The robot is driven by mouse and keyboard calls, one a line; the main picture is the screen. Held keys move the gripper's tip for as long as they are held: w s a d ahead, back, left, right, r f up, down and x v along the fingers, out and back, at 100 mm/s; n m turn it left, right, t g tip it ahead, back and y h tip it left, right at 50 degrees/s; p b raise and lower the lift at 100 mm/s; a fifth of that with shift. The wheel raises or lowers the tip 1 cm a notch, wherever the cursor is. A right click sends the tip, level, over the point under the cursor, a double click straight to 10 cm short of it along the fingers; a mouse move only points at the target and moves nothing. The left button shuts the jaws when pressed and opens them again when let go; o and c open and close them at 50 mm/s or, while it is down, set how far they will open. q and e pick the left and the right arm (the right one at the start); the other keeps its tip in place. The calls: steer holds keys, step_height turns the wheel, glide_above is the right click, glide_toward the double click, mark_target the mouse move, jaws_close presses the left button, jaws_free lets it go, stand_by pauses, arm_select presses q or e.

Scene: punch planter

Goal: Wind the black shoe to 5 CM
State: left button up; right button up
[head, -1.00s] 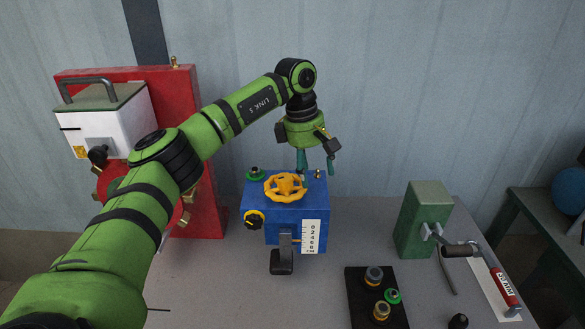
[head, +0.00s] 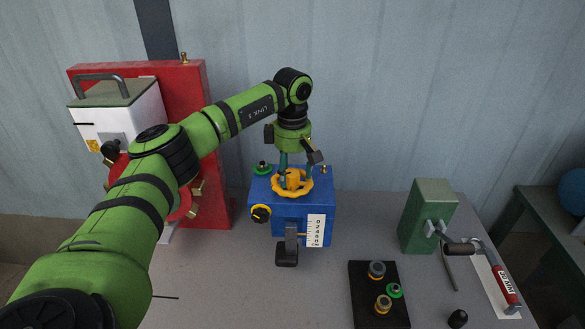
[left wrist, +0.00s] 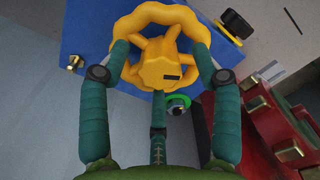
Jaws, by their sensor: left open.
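The yellow handwheel (head: 292,184) lies flat on top of the blue box (head: 290,215). My left gripper (head: 296,178) points down over the wheel, its fingers open and spread around it. In the left wrist view the wheel (left wrist: 160,62) sits between the fingertips of my left gripper (left wrist: 165,75); I cannot tell whether they touch it. The black shoe (head: 288,253) hangs at the front of the blue box beside a white scale (head: 315,231). A small pointer lies against the scale, but the exact reading is too small to tell. My right gripper is out of view.
A black knob (head: 260,214) is on the box's left side. A red panel with a white box (head: 118,125) stands at left. A green block with a crank (head: 428,215) and a black tray (head: 362,300) of fittings stand at right.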

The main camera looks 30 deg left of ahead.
arm_select(q)
steer(key=c, duration=1.1)
steer(key=shift+c, duration=0.2)
steer(key=shift+n, duration=0.3)
steer(key=n, duration=0.9)
steer(key=shift+n, duration=2.2)
